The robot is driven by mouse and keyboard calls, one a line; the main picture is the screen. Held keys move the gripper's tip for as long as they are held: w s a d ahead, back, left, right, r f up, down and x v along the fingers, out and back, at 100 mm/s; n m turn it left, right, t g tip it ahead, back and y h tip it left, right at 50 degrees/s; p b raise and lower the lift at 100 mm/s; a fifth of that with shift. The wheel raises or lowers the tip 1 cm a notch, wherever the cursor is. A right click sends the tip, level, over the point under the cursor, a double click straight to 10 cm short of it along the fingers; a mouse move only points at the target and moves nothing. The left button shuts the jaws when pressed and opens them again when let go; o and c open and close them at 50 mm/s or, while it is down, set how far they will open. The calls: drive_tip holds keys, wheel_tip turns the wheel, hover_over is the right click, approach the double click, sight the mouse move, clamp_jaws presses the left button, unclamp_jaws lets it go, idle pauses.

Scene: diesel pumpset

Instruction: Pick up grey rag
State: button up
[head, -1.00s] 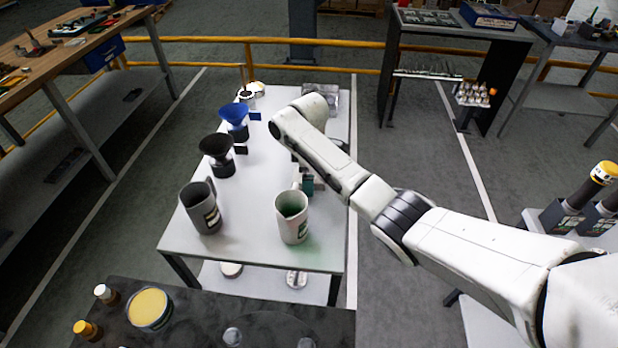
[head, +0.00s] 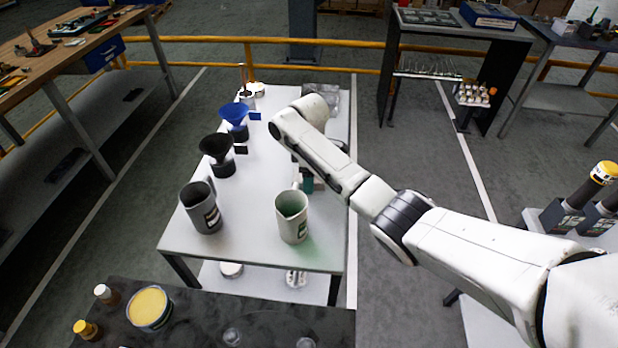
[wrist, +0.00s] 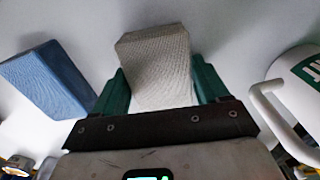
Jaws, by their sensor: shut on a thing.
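The grey rag (wrist: 157,65) is a light grey, woven-textured block in the wrist view. It sits between the two green fingers of my gripper (wrist: 162,84), which is shut on it with a finger against each side. In the head view my gripper (head: 306,182) is low at the white table, behind the white jug, and mostly covered by my arm. The rag cannot be made out there. Whether it rests on the table or is lifted is hard to tell.
A blue folded block (wrist: 46,80) lies left of the rag. A white jug (head: 291,217) stands close by, its handle (wrist: 285,120) near my right finger. A grey jug (head: 201,208), a black funnel (head: 217,150) and a blue funnel (head: 235,117) line the left of the table (head: 262,195).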

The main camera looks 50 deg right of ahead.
drive_tip(key=shift+r, duration=0.1)
wheel_tip(320, 180, up, 10)
drive_tip(key=shift+f+b, duration=0.1)
drive_tip(key=shift+b, duration=0.3)
